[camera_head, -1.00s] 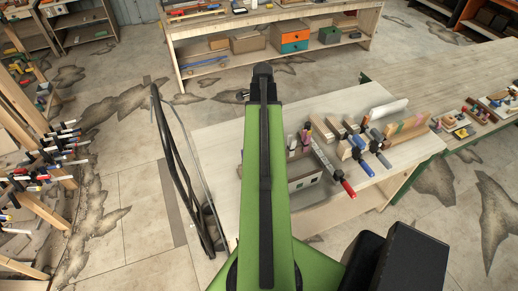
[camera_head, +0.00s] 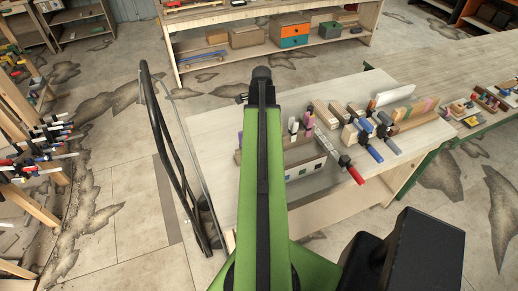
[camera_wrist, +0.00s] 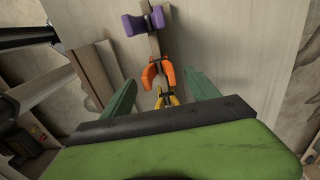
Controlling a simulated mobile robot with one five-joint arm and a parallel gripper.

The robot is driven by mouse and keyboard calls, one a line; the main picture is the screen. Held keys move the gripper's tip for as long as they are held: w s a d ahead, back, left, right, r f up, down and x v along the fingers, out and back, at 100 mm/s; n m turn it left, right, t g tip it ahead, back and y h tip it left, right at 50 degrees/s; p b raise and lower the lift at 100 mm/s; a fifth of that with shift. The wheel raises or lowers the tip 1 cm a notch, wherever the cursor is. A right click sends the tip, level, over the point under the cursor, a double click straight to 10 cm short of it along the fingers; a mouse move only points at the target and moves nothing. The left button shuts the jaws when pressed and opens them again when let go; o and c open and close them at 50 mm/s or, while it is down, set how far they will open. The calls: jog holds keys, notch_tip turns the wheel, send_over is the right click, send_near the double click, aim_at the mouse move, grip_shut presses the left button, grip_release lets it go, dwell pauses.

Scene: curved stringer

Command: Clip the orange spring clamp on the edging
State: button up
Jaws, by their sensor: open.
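The orange spring clamp (camera_wrist: 157,72) sits on a narrow wooden strip (camera_wrist: 154,46) in the wrist view. My gripper (camera_wrist: 161,76) is open, its two green fingers apart on either side of the orange clamp's picture position. I cannot tell how far the fingertips are from it, and nothing is held. A yellow clamp (camera_wrist: 167,99) is nearer to me on the row and a purple clamp (camera_wrist: 145,22) is farther. In the head view my arm hides the orange clamp and my gripper. I cannot tell for certain which piece is the edging.
The pale workbench (camera_head: 222,130) bears a clamp with a red handle (camera_head: 356,175), blue-handled clamps (camera_head: 374,153) and wooden blocks. A tall black curved band (camera_head: 160,130) stands left of the bench. Clamp racks stand at the far left; floor between is clear.

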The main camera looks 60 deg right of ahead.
jog(key=f+b, duration=0.5)
jog(key=shift+w+a+f, duration=0.15)
jog(key=shift+a+f, duration=0.05)
jog(key=shift+r, duration=0.2)
grip_shut()
